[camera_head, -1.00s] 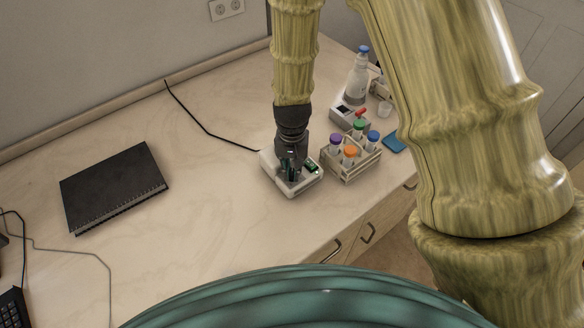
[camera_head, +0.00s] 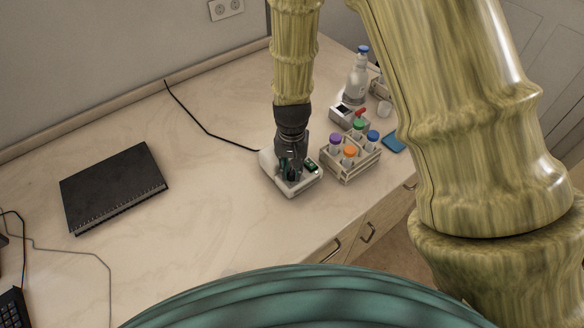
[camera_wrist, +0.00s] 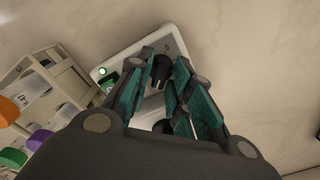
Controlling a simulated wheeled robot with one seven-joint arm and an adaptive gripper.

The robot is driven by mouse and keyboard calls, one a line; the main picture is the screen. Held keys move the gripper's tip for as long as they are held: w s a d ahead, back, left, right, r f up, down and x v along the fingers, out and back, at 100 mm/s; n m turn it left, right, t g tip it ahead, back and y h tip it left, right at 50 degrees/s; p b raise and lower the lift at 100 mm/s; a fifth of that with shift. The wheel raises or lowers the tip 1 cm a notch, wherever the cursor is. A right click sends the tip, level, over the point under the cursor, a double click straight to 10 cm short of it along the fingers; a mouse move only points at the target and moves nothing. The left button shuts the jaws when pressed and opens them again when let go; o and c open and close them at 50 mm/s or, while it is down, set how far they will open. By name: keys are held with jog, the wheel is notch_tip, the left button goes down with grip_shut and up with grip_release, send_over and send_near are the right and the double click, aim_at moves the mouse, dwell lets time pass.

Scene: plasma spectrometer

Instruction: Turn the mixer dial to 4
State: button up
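The mixer is a white box on the table (camera_head: 311,188), and it also shows in the wrist view (camera_wrist: 112,66). Its small green display (camera_wrist: 108,82) is lit. Its black dial (camera_wrist: 160,70) has a pale pointer line and shows between my fingertips in the wrist view. My gripper (camera_head: 291,172) points down over the mixer, with its teal-padded fingers (camera_wrist: 162,78) apart on either side of the dial. I cannot tell whether the pads touch the dial. The fingers hide most of the dial's scale.
A rack of capped tubes (camera_head: 350,172) stands close to the mixer's right. Behind it are another small device (camera_head: 347,115) and a blue-capped bottle (camera_head: 357,80). A black notebook (camera_head: 113,187) lies at the left. The table between notebook and mixer is clear except for a black cable.

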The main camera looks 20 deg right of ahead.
aim_at(292, 172)
notch_tip(292, 172, up, 12)
dwell(0.7)
dwell(0.5)
